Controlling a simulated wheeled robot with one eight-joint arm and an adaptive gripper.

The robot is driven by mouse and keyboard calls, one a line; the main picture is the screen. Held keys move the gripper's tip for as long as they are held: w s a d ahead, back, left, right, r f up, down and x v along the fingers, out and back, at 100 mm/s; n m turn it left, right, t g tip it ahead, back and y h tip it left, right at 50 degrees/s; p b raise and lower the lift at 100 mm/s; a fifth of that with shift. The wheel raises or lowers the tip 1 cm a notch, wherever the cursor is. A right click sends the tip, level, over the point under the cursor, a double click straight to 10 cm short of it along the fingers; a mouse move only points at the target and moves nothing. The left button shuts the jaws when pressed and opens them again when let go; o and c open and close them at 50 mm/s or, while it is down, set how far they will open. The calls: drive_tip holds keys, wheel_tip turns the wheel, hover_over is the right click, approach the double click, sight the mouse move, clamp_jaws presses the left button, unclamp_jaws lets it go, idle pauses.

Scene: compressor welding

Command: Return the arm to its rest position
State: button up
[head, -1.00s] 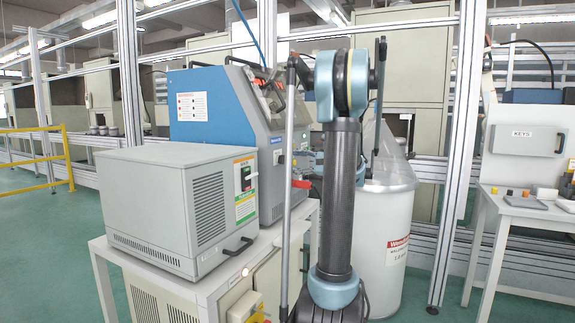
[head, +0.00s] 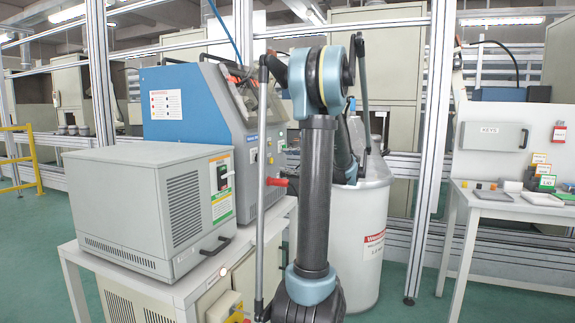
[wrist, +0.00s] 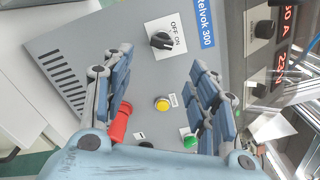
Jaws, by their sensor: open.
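My gripper (wrist: 165,105) shows in the wrist view with its two blue-grey fingers spread wide and nothing between them. It faces the grey front panel (wrist: 85,50) of the welding machine. The panel carries a black OFF/ON rotary switch (wrist: 161,40), a yellow button (wrist: 162,103), a green button (wrist: 190,142) and a red handle (wrist: 121,122) beside the left finger. In the head view my arm (head: 318,190) stands upright in front of the blue and grey machine (head: 190,105); the gripper is hidden behind it there.
A grey box unit (head: 150,205) sits on a white cart (head: 185,285) at left. A white drum (head: 350,240) stands close behind my arm. Green floor is open between drum and table.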

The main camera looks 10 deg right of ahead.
drive_tip(key=shift+a, duration=0.1)
drive_tip(key=s+a+f+n+g+h, duration=0.3)
drive_tip(key=s+a+f, duration=0.4)
drive_tip(key=s+a, duration=0.15)
drive_tip(key=s+a+f+n+g+h, duration=0.3)
drive_tip(key=s+a+f, duration=0.35)
drive_tip(key=s, duration=0.35)
drive_tip(key=s+d+f+n+g+h, duration=0.1)
drive_tip(key=s+d+f+n+h, duration=0.1)
drive_tip(key=s+f, duration=0.5)
drive_tip(key=s+d+f+n+g+h, duration=0.1)
drive_tip(key=s+d+f+n+h, duration=0.2)
drive_tip(key=s, duration=0.9)
drive_tip(key=shift+d+f+n+h, duration=0.25)
drive_tip(key=shift+f+n+h, duration=0.95)
drive_tip(key=shift+f+h, duration=0.8)
drive_tip(key=shift+f, duration=0.2)
